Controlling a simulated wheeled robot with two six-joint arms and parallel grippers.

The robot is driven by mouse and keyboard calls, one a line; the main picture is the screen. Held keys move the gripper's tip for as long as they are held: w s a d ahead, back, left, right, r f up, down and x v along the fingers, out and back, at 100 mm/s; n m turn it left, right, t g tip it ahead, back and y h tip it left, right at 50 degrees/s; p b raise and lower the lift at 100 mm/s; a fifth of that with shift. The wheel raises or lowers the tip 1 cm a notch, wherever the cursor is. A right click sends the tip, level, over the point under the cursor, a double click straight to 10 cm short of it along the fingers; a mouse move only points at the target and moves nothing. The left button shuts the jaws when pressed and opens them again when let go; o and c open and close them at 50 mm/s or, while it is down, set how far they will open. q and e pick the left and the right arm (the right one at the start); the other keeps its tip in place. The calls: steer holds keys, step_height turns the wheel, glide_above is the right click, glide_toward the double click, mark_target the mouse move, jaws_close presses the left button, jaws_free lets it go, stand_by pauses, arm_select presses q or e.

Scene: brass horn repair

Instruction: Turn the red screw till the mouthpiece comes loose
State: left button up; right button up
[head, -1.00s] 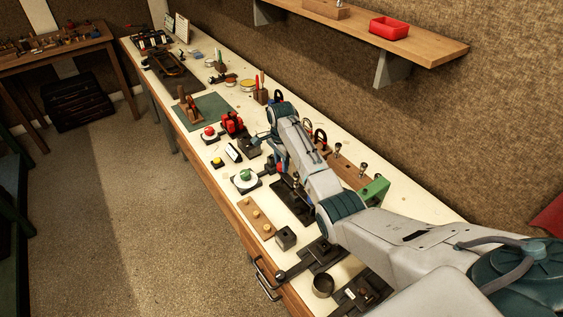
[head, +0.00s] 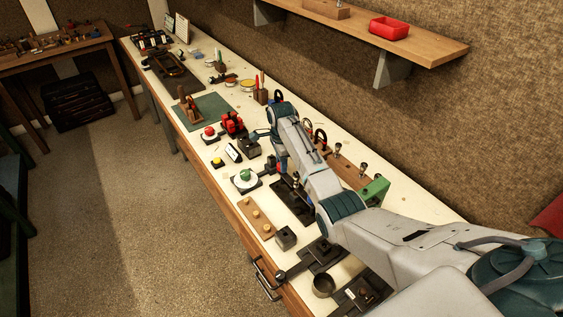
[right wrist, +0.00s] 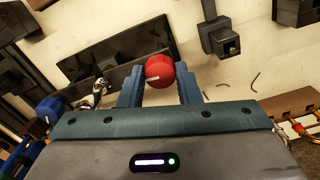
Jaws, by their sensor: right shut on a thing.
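The red screw (right wrist: 159,72) shows in the right wrist view as a round red knob with a white mark on its face. My right gripper (right wrist: 160,80) is shut on it, with one blue finger at each side. In the head view this gripper (head: 281,165) is small and partly hidden by my right arm. A shiny silver metal piece (right wrist: 93,90), possibly the mouthpiece, is left of the fingers in the right wrist view. I cannot tell whether it is held tight or loose. My left gripper is not in view.
A blue knob (right wrist: 48,109) is left of the gripper. A dark block (right wrist: 221,40) stands to its upper right.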

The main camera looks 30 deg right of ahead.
steer(key=o, duration=1)
steer(key=shift+r, duration=0.1)
steer(key=shift+c, duration=0.2)
steer(key=shift+r, duration=0.1)
steer(key=shift+r+b, duration=0.3)
steer(key=shift+r, duration=0.05)
step_height(320, 180, up, 6)
steer(key=b, duration=0.2)
steer(key=shift+r+b, duration=0.15)
steer(key=shift+b, duration=0.2)
step_height(320, 180, up, 4)
steer(key=shift+f, duration=0.2)
steer(key=shift+f, duration=0.15)
